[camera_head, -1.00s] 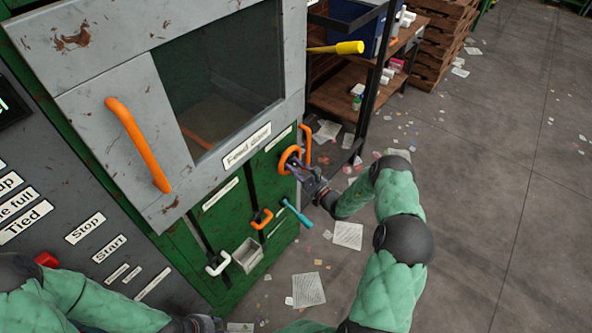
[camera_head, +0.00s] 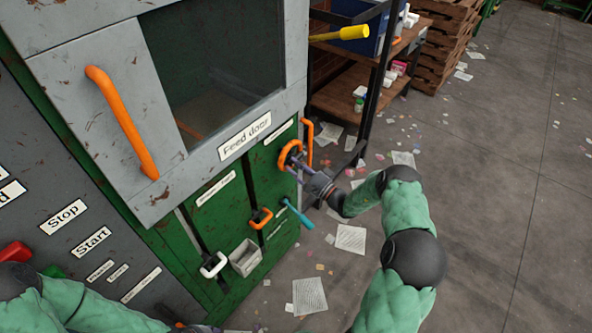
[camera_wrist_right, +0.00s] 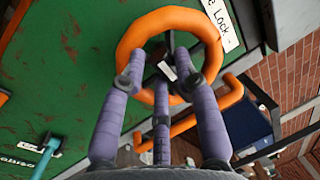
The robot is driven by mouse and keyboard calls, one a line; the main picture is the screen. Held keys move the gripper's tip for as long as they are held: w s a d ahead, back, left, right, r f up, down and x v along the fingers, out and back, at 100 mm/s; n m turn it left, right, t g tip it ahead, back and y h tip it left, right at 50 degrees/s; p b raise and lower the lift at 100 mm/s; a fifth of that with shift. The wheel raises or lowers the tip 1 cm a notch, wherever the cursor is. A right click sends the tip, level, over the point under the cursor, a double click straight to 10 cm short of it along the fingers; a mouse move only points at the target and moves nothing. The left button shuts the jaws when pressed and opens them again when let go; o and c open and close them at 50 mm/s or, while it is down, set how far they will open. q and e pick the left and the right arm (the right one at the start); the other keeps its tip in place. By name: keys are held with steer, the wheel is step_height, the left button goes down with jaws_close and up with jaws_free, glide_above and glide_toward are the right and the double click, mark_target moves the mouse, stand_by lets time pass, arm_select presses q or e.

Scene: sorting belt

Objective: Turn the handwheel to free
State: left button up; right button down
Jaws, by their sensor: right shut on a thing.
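The orange handwheel (camera_head: 283,153) is on the green machine panel below the feed door. It fills the top of the right wrist view (camera_wrist_right: 128,42), with a dark hub and spokes. My right gripper (camera_head: 298,167) is at the wheel from the front right. In the right wrist view its purple fingers (camera_wrist_right: 170,75) are shut on the wheel, with tips at the lower rim and hub. A label ending in "Lock" (camera_wrist_right: 222,25) is beside the wheel, partly cut off. My left gripper (camera_head: 195,328) barely shows at the bottom edge; its fingers cannot be made out.
The feed door (camera_head: 95,125) has a long orange handle (camera_head: 122,122). An orange handle (camera_head: 309,142) stands just right of the wheel. Below are a teal lever (camera_head: 298,213), a small orange handle (camera_head: 261,218) and a white handle (camera_head: 214,265). Papers litter the open floor at right.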

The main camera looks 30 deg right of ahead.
steer(key=shift+n+b, duration=0.3)
steer(key=shift+n, duration=0.4)
steer(key=shift+y, duration=0.3)
steer(key=c, duration=0.9)
jaws_free()
steer(key=shift+f, duration=0.1)
steer(key=v, duration=1.2)
